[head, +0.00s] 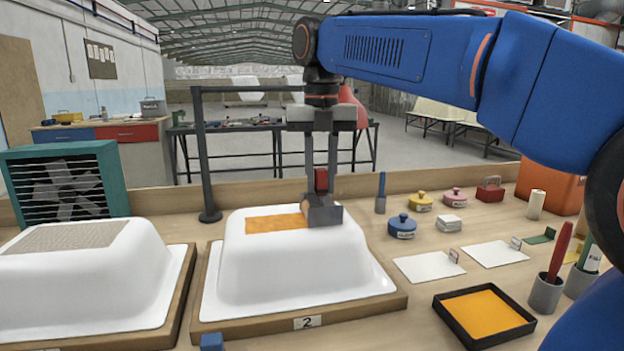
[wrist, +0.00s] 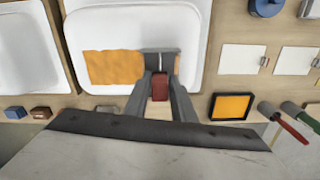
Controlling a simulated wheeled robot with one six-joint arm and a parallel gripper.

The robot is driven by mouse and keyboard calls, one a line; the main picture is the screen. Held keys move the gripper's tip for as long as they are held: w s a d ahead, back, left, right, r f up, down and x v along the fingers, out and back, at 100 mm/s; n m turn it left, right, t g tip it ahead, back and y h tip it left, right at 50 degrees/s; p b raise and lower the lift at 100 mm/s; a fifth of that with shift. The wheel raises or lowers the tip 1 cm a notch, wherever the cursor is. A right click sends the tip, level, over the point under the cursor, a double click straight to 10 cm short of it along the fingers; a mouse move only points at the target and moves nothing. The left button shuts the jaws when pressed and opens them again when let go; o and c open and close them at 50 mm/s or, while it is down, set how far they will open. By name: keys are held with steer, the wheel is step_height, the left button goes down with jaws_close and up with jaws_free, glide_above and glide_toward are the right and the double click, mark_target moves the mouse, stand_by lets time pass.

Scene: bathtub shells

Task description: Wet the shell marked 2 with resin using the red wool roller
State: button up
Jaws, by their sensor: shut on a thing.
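The shell marked 2 (head: 300,265) is a white upturned tub on a wooden base with a "2" label (head: 307,322). An orange, wet-looking patch (head: 272,224) lies on its top; it also shows in the wrist view (wrist: 115,67). My gripper (head: 321,178) is shut on a tool with a red handle (wrist: 160,86), which I take to be the red wool roller. The tool's grey, partly orange head (head: 324,212) is down at the patch's right end, which it hides. I cannot tell whether it touches. A black tray (head: 485,313) of orange resin stands at right front.
Another white shell (head: 85,275) with a grey mat (head: 68,236) stands left. A dark post (head: 203,150) rises behind shell 2. Lidded pots (head: 402,226), white sheets (head: 428,267) and a cup with a red-handled tool (head: 546,292) are at right. A teal fan (head: 64,185) stands back left.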

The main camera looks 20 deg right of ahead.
steer(key=shift+d, duration=2.35)
steer(key=shift+w+f, duration=0.1)
steer(key=shift+w, duration=3.65)
steer(key=shift+w+a, duration=0.1)
steer(key=shift+a, duration=3.3)
steer(key=shift+w+a, duration=0.1)
steer(key=shift+a, duration=2.95)
steer(key=shift+w+a, duration=0.15)
steer(key=shift+a, duration=3.65)
step_height(320, 180, up, 6)
